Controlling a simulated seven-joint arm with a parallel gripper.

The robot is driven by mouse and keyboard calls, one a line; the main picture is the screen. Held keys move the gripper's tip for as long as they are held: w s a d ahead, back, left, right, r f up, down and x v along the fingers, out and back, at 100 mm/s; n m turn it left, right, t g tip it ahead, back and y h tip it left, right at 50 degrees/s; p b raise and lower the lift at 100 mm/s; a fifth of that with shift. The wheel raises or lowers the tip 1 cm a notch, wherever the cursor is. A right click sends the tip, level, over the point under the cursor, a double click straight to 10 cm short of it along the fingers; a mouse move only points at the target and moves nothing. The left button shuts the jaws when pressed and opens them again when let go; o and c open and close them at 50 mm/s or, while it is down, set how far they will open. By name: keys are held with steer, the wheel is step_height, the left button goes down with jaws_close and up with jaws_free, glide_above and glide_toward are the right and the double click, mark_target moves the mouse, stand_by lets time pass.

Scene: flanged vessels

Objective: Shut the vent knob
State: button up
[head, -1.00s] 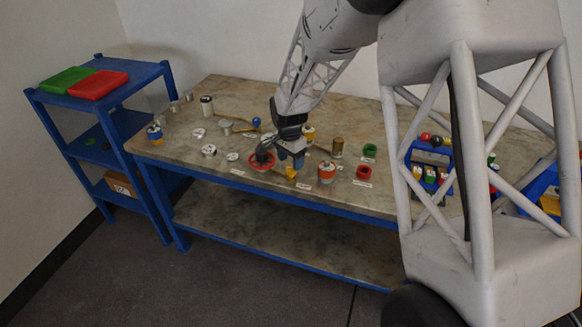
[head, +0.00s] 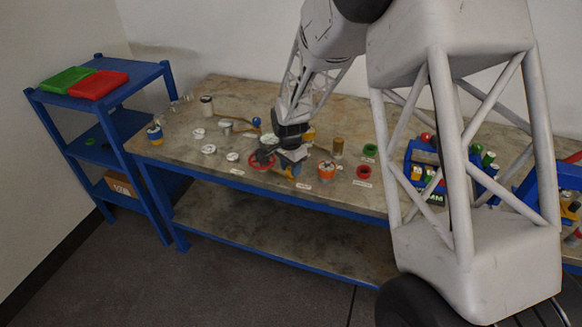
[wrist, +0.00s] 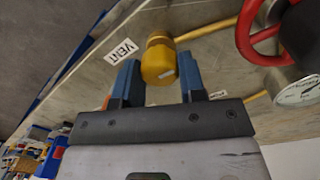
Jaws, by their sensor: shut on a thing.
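The vent knob (wrist: 158,62) is yellow and sits between the two blue fingers of my gripper (wrist: 159,82) in the wrist view. My gripper is shut on it. A white mark shows on the knob's side. A white label reading VENT (wrist: 121,50) lies on the bench beside it. In the head view my gripper (head: 291,168) is low over the bench's front edge, and it mostly hides the knob.
A red handwheel (head: 263,161) stands just left of my gripper; it also shows in the wrist view (wrist: 246,34), near a round gauge (wrist: 298,92). An orange-and-white vessel (head: 326,171) stands close on the right. A blue shelf (head: 60,98) is at far left.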

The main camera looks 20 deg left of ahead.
steer(key=shift+n, duration=0.3)
steer(key=n, duration=0.3)
steer(key=shift+n, duration=0.4)
steer(key=n, duration=0.4)
steer(key=shift+n, duration=0.3)
steer(key=n, duration=0.4)
steer(key=shift+n+t, duration=0.3)
steer(key=shift+n, duration=2.2)
steer(key=o, duration=0.9)
steer(key=shift+r, duration=0.15)
